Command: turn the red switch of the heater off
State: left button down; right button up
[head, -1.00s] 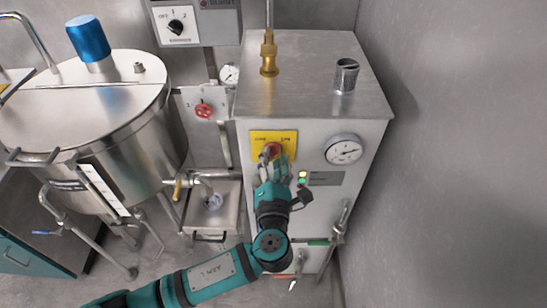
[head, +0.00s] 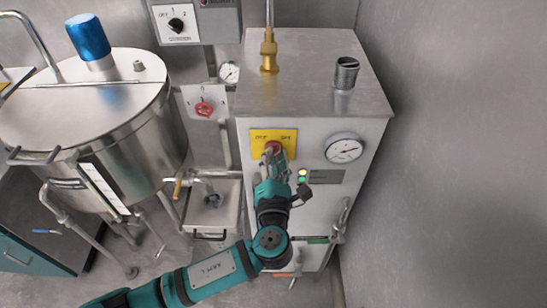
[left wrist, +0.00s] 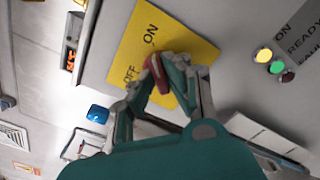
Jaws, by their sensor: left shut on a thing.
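The heater (head: 312,82) is a tall metal cabinet right of centre in the head view. Its red switch (head: 273,148) sits on a yellow plate (head: 285,136) on the front. The switch also shows in the left wrist view (left wrist: 157,74), tilted between the OFF and ON labels. My left gripper (head: 273,160) is at the switch, its fingers shut on the red handle from both sides. The fingers hide part of the switch in the head view. My right gripper is in neither view.
Yellow and green lamps (left wrist: 268,60) are lit beside the yellow plate. A round gauge (head: 343,148) is on the heater's upper right front. A steel tank (head: 110,115) with a blue cap stands at left. A grey wall (head: 450,150) is close on the right.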

pick_arm(q)
jog(key=n, duration=0.7)
jog(key=shift+f+n, duration=0.1)
jog(key=shift+n, duration=0.3)
jog(key=n+b, duration=0.1)
jog(key=n, duration=0.3)
jog(key=shift+n, duration=0.3)
jog(key=n+b, duration=0.2)
jog(key=n, duration=0.2)
jog(key=shift+n, duration=0.7)
jog(key=c, duration=1.3)
grip_release()
jog(key=shift+c, duration=0.2)
